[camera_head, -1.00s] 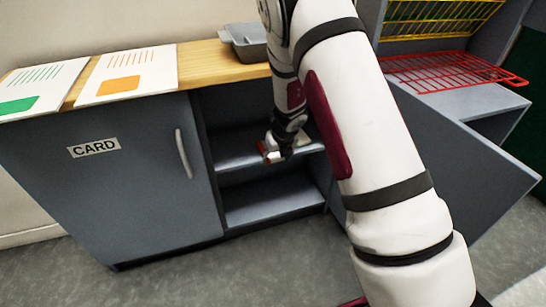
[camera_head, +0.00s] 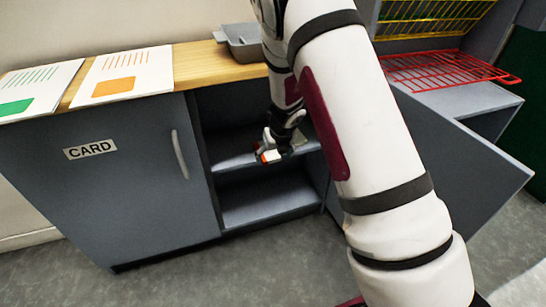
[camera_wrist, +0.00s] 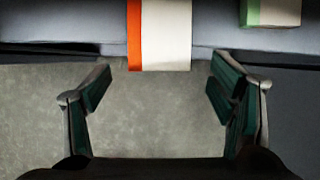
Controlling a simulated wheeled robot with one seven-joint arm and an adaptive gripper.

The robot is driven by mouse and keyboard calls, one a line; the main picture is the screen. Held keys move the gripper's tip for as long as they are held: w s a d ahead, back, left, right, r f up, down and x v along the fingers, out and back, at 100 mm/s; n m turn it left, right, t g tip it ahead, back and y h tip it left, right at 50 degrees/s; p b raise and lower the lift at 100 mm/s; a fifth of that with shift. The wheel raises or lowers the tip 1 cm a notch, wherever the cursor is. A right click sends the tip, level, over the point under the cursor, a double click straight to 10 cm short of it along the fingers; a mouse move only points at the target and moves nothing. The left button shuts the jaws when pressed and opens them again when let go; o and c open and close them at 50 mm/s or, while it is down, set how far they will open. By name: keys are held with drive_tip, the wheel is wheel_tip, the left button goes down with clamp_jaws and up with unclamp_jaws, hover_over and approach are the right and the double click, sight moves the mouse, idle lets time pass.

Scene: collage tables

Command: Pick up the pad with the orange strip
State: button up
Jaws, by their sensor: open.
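The pad with the orange strip (camera_wrist: 165,35) is cream-white, with the orange strip along its left side in the wrist view. It lies on the grey shelf, and its near end reaches past the shelf's front edge. In the head view a small orange-and-white patch of it (camera_head: 268,156) shows beside my gripper (camera_head: 282,143). In the wrist view my gripper (camera_wrist: 160,86) is open and empty. Its two fingers stand apart, one to each side of the pad's line, with the pad just beyond the fingertips. A pad with a green strip (camera_wrist: 272,12) lies to the right, partly out of frame.
The shelf (camera_head: 233,162) is inside an open cabinet, with a lower shelf (camera_head: 262,205) beneath. A closed door marked CARD (camera_head: 120,190) is left; an open door (camera_head: 455,165) is right. The worktop (camera_head: 195,65) holds two printed sheets and a grey tray (camera_head: 243,45). A red wire rack (camera_head: 440,68) stands right.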

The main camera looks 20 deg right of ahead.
drive_tip(key=v, duration=1)
drive_tip(key=shift+o, duration=0.2)
drive_tip(key=shift+s, duration=0.15)
